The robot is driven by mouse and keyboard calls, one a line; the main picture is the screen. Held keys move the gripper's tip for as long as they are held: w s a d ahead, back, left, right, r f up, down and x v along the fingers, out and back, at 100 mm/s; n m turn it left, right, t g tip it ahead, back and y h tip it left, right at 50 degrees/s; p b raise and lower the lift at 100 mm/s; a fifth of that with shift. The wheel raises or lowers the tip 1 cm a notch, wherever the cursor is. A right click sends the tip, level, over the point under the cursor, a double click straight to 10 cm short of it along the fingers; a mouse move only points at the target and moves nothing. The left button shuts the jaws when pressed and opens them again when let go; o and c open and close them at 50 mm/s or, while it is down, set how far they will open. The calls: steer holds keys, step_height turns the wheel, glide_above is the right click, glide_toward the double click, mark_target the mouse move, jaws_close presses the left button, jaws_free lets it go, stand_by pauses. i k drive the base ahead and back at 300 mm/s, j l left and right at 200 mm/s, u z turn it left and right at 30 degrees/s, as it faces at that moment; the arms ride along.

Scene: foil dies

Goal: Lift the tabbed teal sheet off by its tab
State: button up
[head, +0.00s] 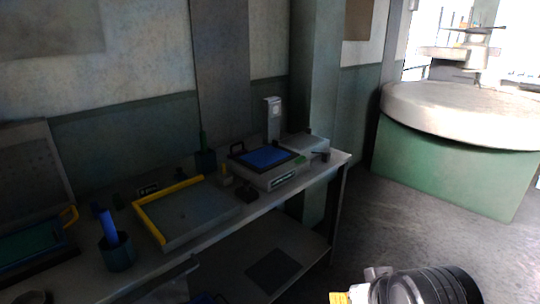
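A teal sheet (32,243) lies in a dark, shallow case or frame at the far left end of the bench, partly cut off by the picture's left edge. I cannot make out a tab on it for sure; a small yellow loop (69,215) stands at the frame's right corner. A black ribbed part of my arm shows at the bottom right, well away from the sheet. My gripper's fingers are not in view.
A grey tray with a yellow edge (182,184), a dark cup (117,255) holding a blue-handled tool, and a machine with a blue top (264,157) stand along the bench (268,208). A raised panel is behind the sheet. Open floor (405,215) lies to the right.

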mark_target(16, 248)
steer(key=u, duration=1.8)
steer(key=i+j+z, duration=0.1)
steer(key=i, duration=0.35)
steer(key=i+j+z, duration=0.15)
steer(key=i, duration=0.3)
steer(key=i+j+z, duration=0.1)
steer(key=i, duration=0.3)
steer(key=i+j+z, duration=0.1)
steer(key=i+j, duration=0.25)
steer(key=i, duration=0.1)
